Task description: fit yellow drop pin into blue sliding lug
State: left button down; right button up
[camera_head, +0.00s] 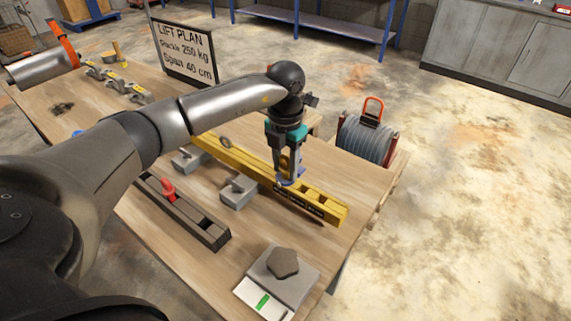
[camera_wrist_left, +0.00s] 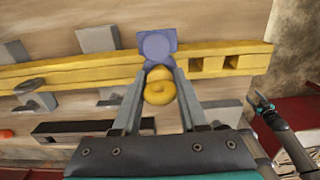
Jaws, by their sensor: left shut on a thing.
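My left gripper (camera_head: 289,169) hangs over the long yellow beam (camera_head: 253,166), pointing down at the blue sliding lug (camera_head: 291,180). In the left wrist view its two fingers (camera_wrist_left: 160,72) close together at the lug (camera_wrist_left: 157,45). The yellow drop pin (camera_wrist_left: 159,92) shows as a rounded yellow head between the fingers, held by them. Its lower end is hidden, so I cannot tell how it sits relative to the lug's hole. My right gripper (camera_wrist_left: 264,106) appears at the right of the left wrist view, empty as far as I see; its opening is unclear.
Grey blocks (camera_head: 238,192) and a dark channel (camera_head: 200,220) with a red piece stand left of the beam. A scale-like box (camera_head: 297,287) with a dark stone sits at the near edge. A cable reel (camera_head: 368,140) stands beyond the beam. A sign (camera_head: 185,52) stands behind.

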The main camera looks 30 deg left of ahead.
pick_arm(q)
jog(key=shift+f, duration=0.25)
jog(key=shift+c, duration=1.8)
grip_release()
jog(key=shift+r, duration=0.1)
notch_tip(320, 180, up, 15)
jog(key=shift+p, duration=0.45)
jog(key=shift+s, duration=0.1)
